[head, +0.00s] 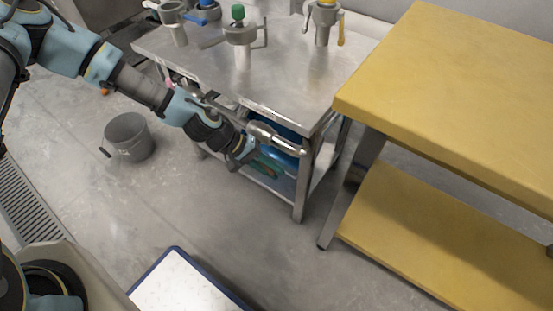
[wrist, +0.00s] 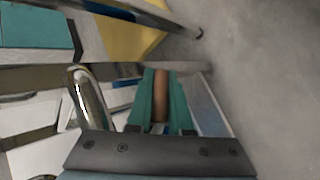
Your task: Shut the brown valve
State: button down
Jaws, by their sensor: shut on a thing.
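The brown valve handle (wrist: 160,97) shows in the wrist view as a brown bar between the two teal fingers of my gripper (wrist: 159,100). My gripper is shut on it. In the head view my gripper (head: 244,154) is at the front side of the metal table, beside a shiny metal pipe (head: 285,144). The brown handle cannot be made out there, as my gripper and wrist cover that spot. The pipe also shows in the wrist view (wrist: 88,98), curving to the left of my fingers.
The metal table (head: 300,85) carries several grinders, including one with a green top (head: 238,14). Blue things lie on its lower shelf. A yellow table (head: 460,80) stands to the right. A grey bucket (head: 129,137) is on the floor at left.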

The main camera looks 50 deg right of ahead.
jog(key=w+f+m+t+p, duration=0.1)
jog(key=w+f+t+p, duration=0.2)
jog(key=w+t, duration=0.5)
jog(key=shift+f+m+t+p, duration=0.2)
jog(key=shift+m+t+p, duration=0.3)
jog(key=shift+t, duration=0.8)
jog(key=c, duration=0.8)
grip_release()
jog(key=shift+c, duration=0.2)
jog(key=p+v, duration=0.1)
jog(key=v, duration=0.9)
jog(key=shift+r, duration=0.4)
jog(key=shift+s, duration=0.15)
